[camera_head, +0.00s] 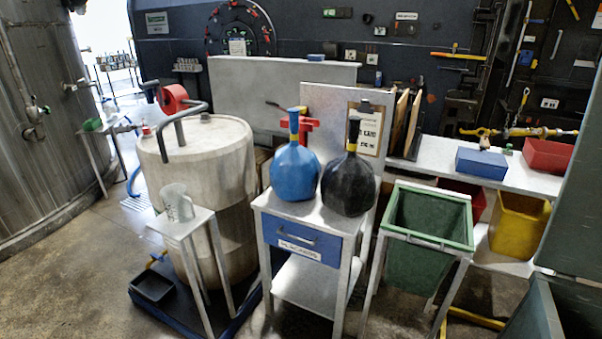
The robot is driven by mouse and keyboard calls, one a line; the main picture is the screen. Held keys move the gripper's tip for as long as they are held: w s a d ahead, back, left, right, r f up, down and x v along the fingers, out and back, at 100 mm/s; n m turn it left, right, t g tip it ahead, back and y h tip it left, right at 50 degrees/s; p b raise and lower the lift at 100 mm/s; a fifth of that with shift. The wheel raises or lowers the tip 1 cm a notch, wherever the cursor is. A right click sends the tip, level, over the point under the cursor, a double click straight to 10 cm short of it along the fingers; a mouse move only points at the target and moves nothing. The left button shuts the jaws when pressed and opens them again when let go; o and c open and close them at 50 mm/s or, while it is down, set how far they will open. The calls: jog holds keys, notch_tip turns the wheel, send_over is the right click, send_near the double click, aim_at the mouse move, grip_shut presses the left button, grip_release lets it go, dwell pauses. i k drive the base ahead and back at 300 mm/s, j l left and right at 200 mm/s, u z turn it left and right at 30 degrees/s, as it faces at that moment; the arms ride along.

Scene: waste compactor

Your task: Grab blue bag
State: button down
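The blue bag (294,173) stands upright on the top of a small grey table (258,200) with a blue drawer. It has a round body and a narrow gathered neck with a yellow band. A black bag (347,185) of similar shape stands close to its right, and the two nearly touch or touch; I cannot tell which. A red part shows behind the neck of the blue bag. My gripper is not in view.
A green bin (430,215) in a metal frame stands right of the table. A large pale drum (205,170) and a small stand with a clear jug (177,203) are to the left. A grey-green machine side (575,200) fills the right edge. Concrete floor is open at front left.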

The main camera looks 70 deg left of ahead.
aim_at(295, 171)
jog(key=u, duration=1.9)
jog(key=i+j+u, duration=0.1)
jog(key=i+j, duration=0.15)
jog(key=i, duration=0.15)
jog(key=i+j+u, duration=0.15)
jog(key=i, duration=0.25)
jog(key=i+j+u, duration=0.1)
jog(key=i+j, duration=0.15)
jog(key=i, duration=0.15)
